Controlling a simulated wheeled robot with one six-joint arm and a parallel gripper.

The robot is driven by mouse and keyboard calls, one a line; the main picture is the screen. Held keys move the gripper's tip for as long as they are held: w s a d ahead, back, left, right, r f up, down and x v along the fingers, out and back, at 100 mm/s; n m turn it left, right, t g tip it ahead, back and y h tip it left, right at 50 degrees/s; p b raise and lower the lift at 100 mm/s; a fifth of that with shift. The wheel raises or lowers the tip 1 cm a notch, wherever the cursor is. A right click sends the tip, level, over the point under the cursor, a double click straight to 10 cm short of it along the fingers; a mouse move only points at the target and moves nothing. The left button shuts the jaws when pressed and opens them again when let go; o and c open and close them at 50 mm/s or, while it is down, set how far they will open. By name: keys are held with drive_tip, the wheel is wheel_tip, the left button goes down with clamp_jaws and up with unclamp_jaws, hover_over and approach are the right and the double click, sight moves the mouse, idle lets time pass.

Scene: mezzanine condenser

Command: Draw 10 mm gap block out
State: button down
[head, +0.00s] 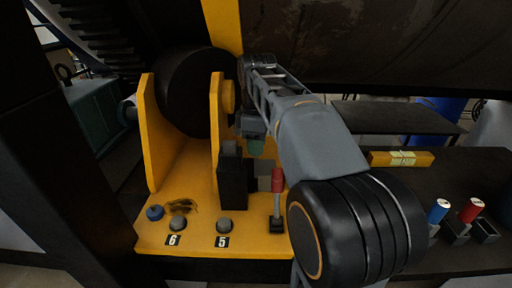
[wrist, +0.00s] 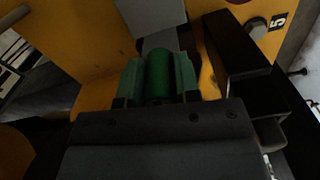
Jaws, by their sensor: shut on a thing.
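My gripper (wrist: 158,82) is shut around a green cylindrical grip (wrist: 159,72), with a finger on each side of it. In the head view the green grip (head: 255,147) shows below my wrist, above the yellow bracket (head: 180,190). No size marking is legible on it, so I cannot confirm that it belongs to the 10 mm gap block. Grey block faces (wrist: 160,40) lie just beyond the grip in the wrist view. Whether they join the grip, and how deeply anything is seated, is hidden by my gripper and arm.
A black upright box (head: 233,185) stands close beside the grip. A red-handled lever or pin (head: 277,182) stands to its right. Grey knobs marked 6 (head: 178,224) and 5 (head: 224,225) sit in front. Blue-topped (head: 438,211) and red-topped (head: 470,211) pieces stand at the right.

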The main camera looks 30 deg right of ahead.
drive_tip(key=shift+r, duration=1.85)
drive_tip(key=shift+r, duration=0.15)
